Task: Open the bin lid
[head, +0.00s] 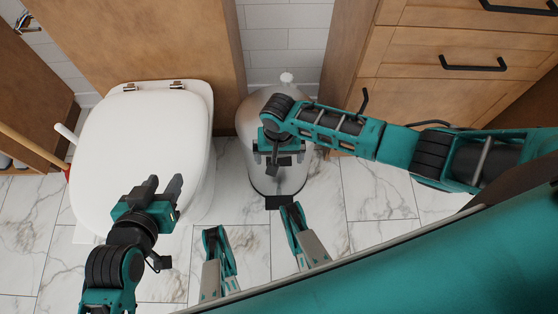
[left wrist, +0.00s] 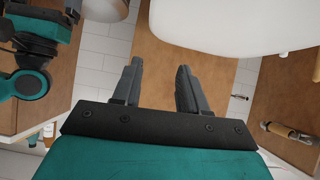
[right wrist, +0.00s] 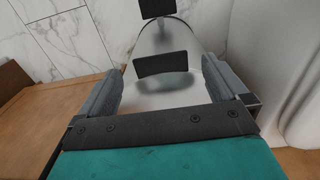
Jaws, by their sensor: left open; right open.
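The silver bin (head: 249,118) stands on the floor between the toilet and the wooden drawers, its lid apparently down. A black pedal (head: 279,202) sticks out at its foot. My right gripper (head: 280,158) is open above the bin and covers part of it. In the right wrist view, the bin's shiny surface (right wrist: 160,98) and a black tab (right wrist: 160,63) show between the open fingers (right wrist: 160,80); I cannot tell whether they touch. My left gripper (head: 164,186) is open and empty above the front right of the toilet; its fingers also show in the left wrist view (left wrist: 159,68).
The white toilet (head: 140,150) with its lid closed stands left of the bin. Wooden drawers (head: 430,70) with black handles are close on the right. A brush or plunger (head: 66,134) stands left of the toilet. Marble floor (head: 375,190) is free right of the bin.

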